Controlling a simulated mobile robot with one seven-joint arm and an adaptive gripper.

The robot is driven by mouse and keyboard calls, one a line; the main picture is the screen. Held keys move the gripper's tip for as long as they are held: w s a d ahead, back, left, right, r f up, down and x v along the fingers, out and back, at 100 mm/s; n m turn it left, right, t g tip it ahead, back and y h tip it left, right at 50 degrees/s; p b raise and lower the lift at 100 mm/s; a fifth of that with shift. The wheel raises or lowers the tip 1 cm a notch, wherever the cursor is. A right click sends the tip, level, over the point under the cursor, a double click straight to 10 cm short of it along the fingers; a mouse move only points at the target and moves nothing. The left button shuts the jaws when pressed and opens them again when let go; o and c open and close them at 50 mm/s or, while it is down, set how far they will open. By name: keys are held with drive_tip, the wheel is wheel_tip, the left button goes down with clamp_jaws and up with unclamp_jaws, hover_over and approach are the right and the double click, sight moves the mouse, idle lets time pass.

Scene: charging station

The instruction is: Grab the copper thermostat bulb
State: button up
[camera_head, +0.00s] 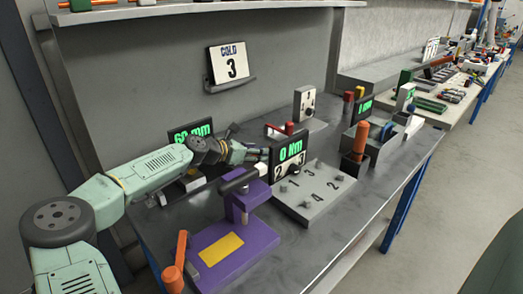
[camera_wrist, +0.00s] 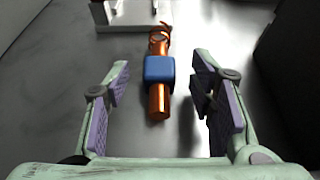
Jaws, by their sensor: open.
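The copper thermostat bulb (camera_wrist: 158,100) shows in the wrist view as an orange-copper rod with a blue band (camera_wrist: 159,69) around its middle. It lies on the grey metal bench top, its long axis running away from me, with a thin curled end at the far side. My gripper (camera_wrist: 162,80) is open, with one purple-padded finger on each side of the bulb and clear gaps to both. I cannot tell its height above the bulb. In the head view my gripper (camera_head: 262,155) is beside the "0 Nm" display (camera_head: 289,151); the bulb is not visible there.
A pale fixture (camera_wrist: 130,14) stands just beyond the bulb. A dark block (camera_wrist: 290,60) is at the right in the wrist view. In the head view, a purple press (camera_head: 237,245) and a numbered grey block (camera_head: 312,190) stand near my gripper. The back wall is close behind.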

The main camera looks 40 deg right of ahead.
drive_tip(key=shift+d+f, duration=0.1)
drive_tip(key=shift+d, duration=0.15)
drive_tip(key=shift+c, duration=0.4)
clamp_jaws()
